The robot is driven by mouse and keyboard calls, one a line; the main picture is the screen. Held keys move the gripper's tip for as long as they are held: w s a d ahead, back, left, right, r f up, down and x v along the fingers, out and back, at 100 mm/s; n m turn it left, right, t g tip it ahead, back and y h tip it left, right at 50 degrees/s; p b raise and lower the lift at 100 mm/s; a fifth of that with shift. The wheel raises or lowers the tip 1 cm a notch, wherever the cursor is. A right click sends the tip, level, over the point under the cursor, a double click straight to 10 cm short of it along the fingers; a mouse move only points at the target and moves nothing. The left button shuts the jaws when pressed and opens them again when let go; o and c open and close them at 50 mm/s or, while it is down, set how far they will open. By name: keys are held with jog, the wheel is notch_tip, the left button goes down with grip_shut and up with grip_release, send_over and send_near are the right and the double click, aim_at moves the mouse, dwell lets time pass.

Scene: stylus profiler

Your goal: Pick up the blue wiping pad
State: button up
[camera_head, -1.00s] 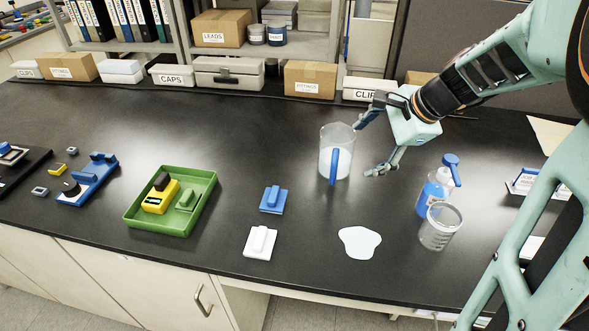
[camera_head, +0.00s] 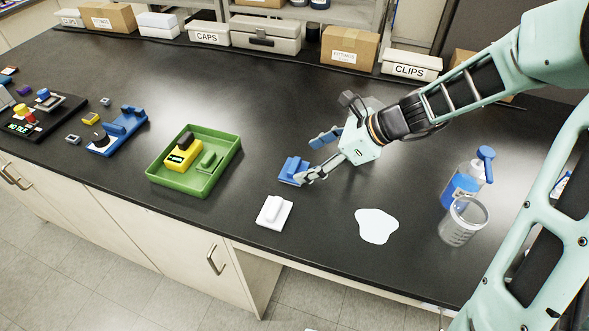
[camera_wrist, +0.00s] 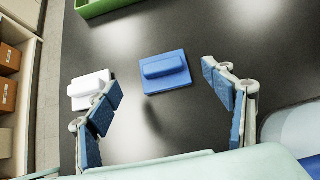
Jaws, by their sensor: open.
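The blue wiping pad (camera_head: 293,170) lies flat on the dark bench, with its raised grip on top. In the wrist view the blue pad (camera_wrist: 166,72) sits ahead, between the two spread fingers and clear of both. My gripper (camera_head: 309,158) is open and empty, low over the bench just right of the pad. One finger overlaps the pad's right edge in the head view; I cannot tell contact from that view. The gripper also shows in the wrist view (camera_wrist: 161,80).
A white pad (camera_head: 274,212) lies close by, partly behind the left finger in the wrist view. A green tray (camera_head: 160,181) stands left. A white puddle (camera_head: 377,226), a clear beaker (camera_head: 463,222) and a spray bottle (camera_head: 466,184) are right. Bare bench lies behind the blue pad.

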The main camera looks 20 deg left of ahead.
aim_at(295, 165)
jog(key=shift+w+x, duration=0.2)
jog(key=shift+x, duration=2.8)
jog(key=shift+c, duration=0.2)
jog(key=c, duration=1.2)
jog(key=shift+r, duration=0.1)
